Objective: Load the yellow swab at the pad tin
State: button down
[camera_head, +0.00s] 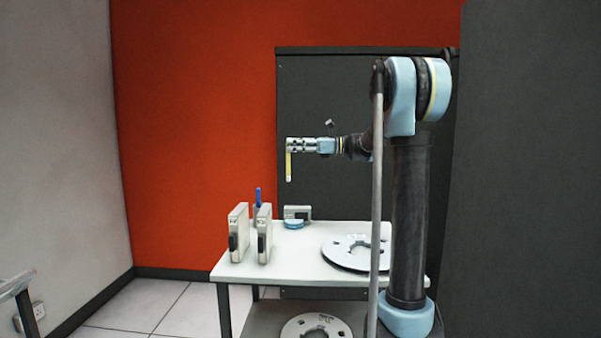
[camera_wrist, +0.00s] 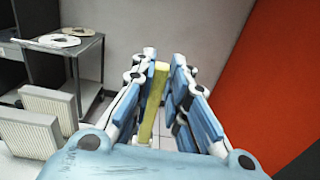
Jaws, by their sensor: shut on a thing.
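The yellow swab (camera_head: 289,169) hangs upright below my gripper (camera_head: 288,146), high above the table in the head view. My gripper is shut on its upper end. In the wrist view the yellow swab (camera_wrist: 153,105) stands between the finger pads of my gripper (camera_wrist: 163,85). A low round blue thing (camera_head: 293,225), which looks like the pad tin, sits on the table in front of a small grey device. It is below the swab and well apart from it. I cannot tell whether it is open.
Grey boxes (camera_head: 238,232) (camera_head: 264,234) stand upright at the white table's (camera_head: 290,262) left side, with a dark blue upright thing (camera_head: 258,196) behind. The grey device (camera_head: 301,212) is at the back. A white disc (camera_head: 345,253) lies at right; another (camera_head: 316,327) lies below.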

jog(key=shift+f, duration=0.1)
notch_tip(320, 180, down, 15)
jog(key=d, duration=0.2)
dwell(0.6)
jog(key=shift+f, duration=0.4)
dwell(1.6)
jog(key=shift+r, duration=0.15)
